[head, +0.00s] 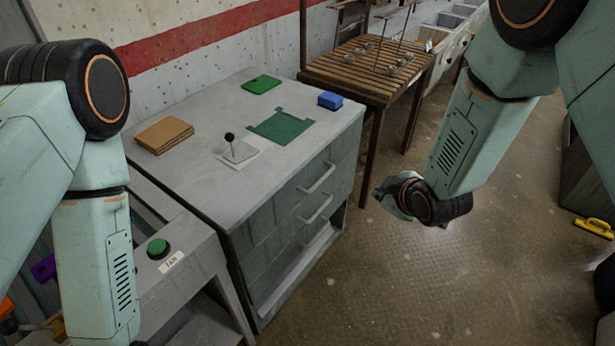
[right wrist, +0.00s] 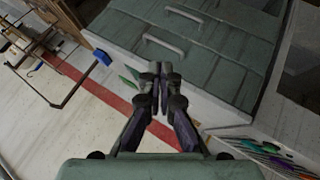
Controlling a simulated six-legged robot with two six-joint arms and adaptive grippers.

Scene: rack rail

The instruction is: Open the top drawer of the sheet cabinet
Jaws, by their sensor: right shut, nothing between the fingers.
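The grey-green sheet cabinet (head: 239,240) stands left of centre in the head view, with a pale top. The top drawer's bar handle (head: 316,178) is on its right-facing front, above a second handle (head: 315,209). Both drawers look closed. My right gripper (head: 381,192) is shut and empty, out in front of the cabinet, apart from the handles. In the right wrist view its fingertips (right wrist: 158,70) are together, with the top drawer handle (right wrist: 163,44) beyond them and the second handle (right wrist: 185,13) further up. My left gripper is out of view; only my left arm shows.
On the cabinet top are a lever (head: 231,147), a brown block (head: 164,135), a green sheet (head: 281,126) and a blue box (head: 330,100). A slatted table (head: 350,66) stands behind. A green button (head: 157,246) is at lower left. The floor before the drawers is clear.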

